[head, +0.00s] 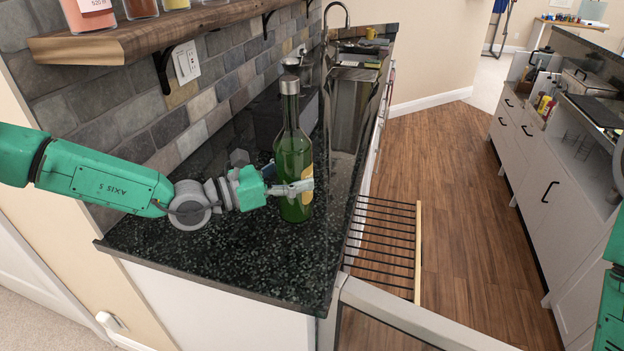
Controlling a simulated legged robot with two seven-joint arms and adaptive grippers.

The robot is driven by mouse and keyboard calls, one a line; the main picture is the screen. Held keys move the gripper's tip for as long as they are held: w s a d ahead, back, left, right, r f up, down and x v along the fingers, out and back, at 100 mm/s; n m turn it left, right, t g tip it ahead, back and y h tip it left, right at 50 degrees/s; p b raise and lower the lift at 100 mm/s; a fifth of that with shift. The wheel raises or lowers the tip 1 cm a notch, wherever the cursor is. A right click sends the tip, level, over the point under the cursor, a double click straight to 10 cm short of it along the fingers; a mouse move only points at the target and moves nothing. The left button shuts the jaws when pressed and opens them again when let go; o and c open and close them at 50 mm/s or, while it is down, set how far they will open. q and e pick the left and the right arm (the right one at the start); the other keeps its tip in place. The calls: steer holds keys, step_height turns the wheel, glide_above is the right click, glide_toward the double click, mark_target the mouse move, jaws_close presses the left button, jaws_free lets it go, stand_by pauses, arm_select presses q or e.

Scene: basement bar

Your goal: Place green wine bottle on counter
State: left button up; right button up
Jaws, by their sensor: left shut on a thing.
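The green wine bottle (293,160) stands upright at the near end of the dark speckled counter (215,262). Its base looks to be at the counter surface, though I cannot tell whether it touches. A yellowish label shows on its right side. My left gripper (296,188) is shut on the bottle's lower body, reaching in from the left. Part of my right arm shows at the right edge, but its gripper is out of view.
A wooden shelf (150,32) with jars hangs on the tiled wall above the counter. A dark box (268,122) stands behind the bottle. A sink and faucet (337,12) are farther back. A wire rack (385,245) juts out right of the counter. White cabinets (545,170) stand across the wooden floor.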

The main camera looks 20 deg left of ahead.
arm_select(q)
steer(key=a+f+b, duration=0.2)
steer(key=shift+a+f, duration=0.1)
steer(key=shift+f, duration=0.25)
steer(key=d+f+b, duration=0.2)
steer(key=b, duration=0.1)
steer(key=shift+d+f, duration=0.2)
steer(key=shift+f, duration=0.55)
steer(key=shift+a+f, duration=0.1)
steer(key=shift+a, duration=0.9)
steer(key=shift+d+f+b, duration=0.1)
steer(key=shift+d+b, duration=0.25)
steer(key=shift+d, duration=0.55)
steer(key=shift+f, duration=0.2)
steer(key=shift+a+f, duration=0.1)
steer(key=shift+a, duration=0.15)
steer(key=o, duration=1.3)
steer(key=shift+a, duration=0.25)
steer(key=o, duration=0.5)
steer(key=shift+a+f, duration=0.1)
steer(key=shift+a, duration=0.1)
steer(key=shift+c, duration=0.2)
arm_select(e)
steer(key=f, duration=0.1)
steer(key=a+f, duration=0.1)
steer(key=f, duration=0.3)
steer(key=shift+s+a+f, duration=0.15)
steer(key=shift+a+f, duration=0.1)
steer(key=shift+a, duration=0.15)
